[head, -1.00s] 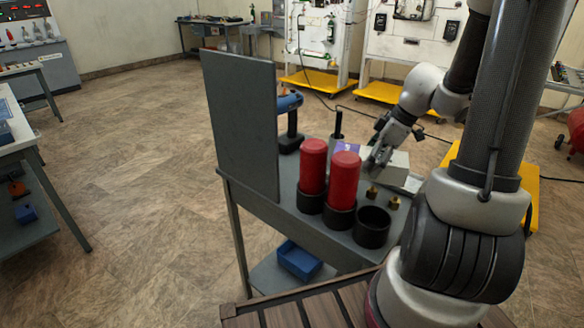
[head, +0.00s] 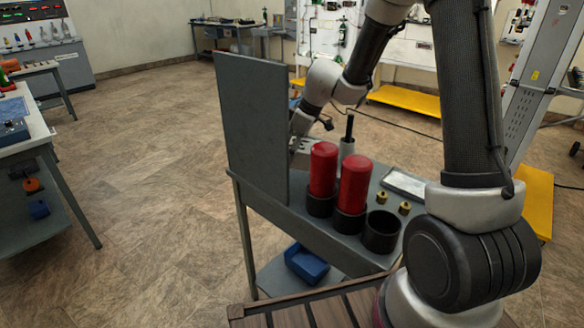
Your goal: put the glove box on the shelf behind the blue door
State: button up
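My arm reaches over the cart to the rear side of the upright grey panel (head: 255,125). A small part of what looks like my gripper (head: 303,146) shows between the panel edge and the red cylinders. Its fingertips are hidden, so I cannot tell whether it is open or shut, or what it holds. I cannot make out the glove box; it may be hidden behind the panel or the cylinders. No blue door or shelf behind one can be made out in the head view.
Two red cylinders (head: 323,170) stand in black holders on the grey cart. Beside them are an empty black cup (head: 381,232), brass fittings (head: 405,208) and a flat white piece (head: 403,185). A blue bin (head: 307,265) sits on the lower shelf. The floor at left is open.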

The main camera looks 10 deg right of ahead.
jog(key=shift+s+d+f, duration=0.1)
jog(key=shift+f, duration=1.6)
jog(key=shift+s+d+f, duration=0.1)
jog(key=shift+f, duration=1.55)
jog(key=shift+f, duration=0.1)
jog(key=o, duration=1.3)
